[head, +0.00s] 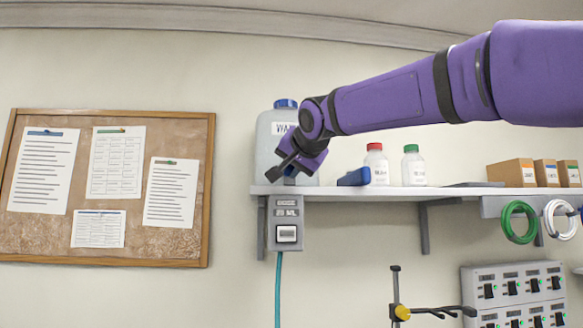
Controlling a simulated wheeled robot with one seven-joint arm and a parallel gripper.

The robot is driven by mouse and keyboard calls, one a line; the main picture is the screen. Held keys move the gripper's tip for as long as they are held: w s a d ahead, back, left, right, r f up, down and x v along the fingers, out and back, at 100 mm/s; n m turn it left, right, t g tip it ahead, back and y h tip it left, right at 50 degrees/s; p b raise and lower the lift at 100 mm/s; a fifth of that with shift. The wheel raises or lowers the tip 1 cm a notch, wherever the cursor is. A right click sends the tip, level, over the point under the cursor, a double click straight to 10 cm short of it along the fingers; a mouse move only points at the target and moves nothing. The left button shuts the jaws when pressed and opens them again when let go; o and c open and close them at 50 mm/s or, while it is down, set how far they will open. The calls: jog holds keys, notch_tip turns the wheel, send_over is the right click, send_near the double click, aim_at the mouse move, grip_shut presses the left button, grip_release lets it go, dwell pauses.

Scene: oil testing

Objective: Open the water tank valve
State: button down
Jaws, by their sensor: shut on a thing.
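The water tank (268,128) is a translucent grey-white container with a blue cap and a partly covered label. It stands upright on the left end of the wall shelf. My gripper (281,170) is in front of the tank's lower part, reaching in from the right. Its dark fingers are shut on the valve at the tank's lower front.
A blue object (354,177), a red-capped bottle (377,166) and a green-capped bottle (414,168) stand right of the tank on the shelf (375,191).

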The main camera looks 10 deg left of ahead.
jog(key=n+h, duration=0.3)
jog(key=n, duration=0.1)
dwell(0.4)
jog(key=shift+n, duration=0.3)
jog(key=c, duration=1.1)
grip_release()
jog(key=shift+s, duration=0.1)
jog(key=v, duration=1)
jog(key=shift+s, duration=0.35)
